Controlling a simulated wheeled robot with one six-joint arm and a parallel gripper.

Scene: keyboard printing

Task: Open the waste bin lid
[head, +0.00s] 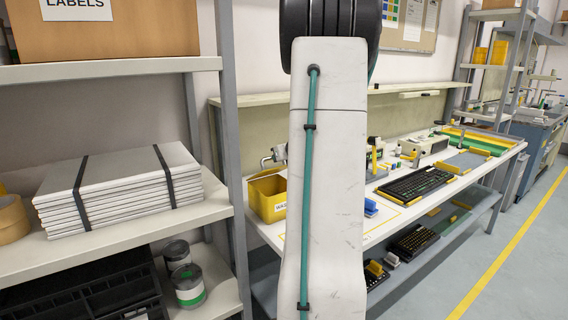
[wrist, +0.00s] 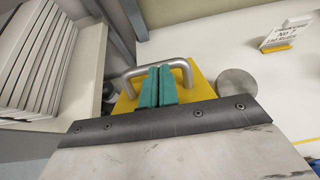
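The yellow waste bin (head: 266,200) stands on the left end of the white bench, its label partly hidden by my arm. In the wrist view its yellow lid (wrist: 126,106) carries a grey metal bar handle (wrist: 184,65). My gripper (wrist: 158,70) has two teal fingers drawn together with only a thin line between them. In the head view my arm hides the gripper, and I cannot tell how far the lid is raised.
A grey shelf rack (head: 232,150) with stacked white packs (head: 120,185) stands close on the left. A round grey disc (wrist: 237,88) and a small sign (wrist: 288,37) are on the bench right of the bin. A keyboard (head: 415,184) lies farther right.

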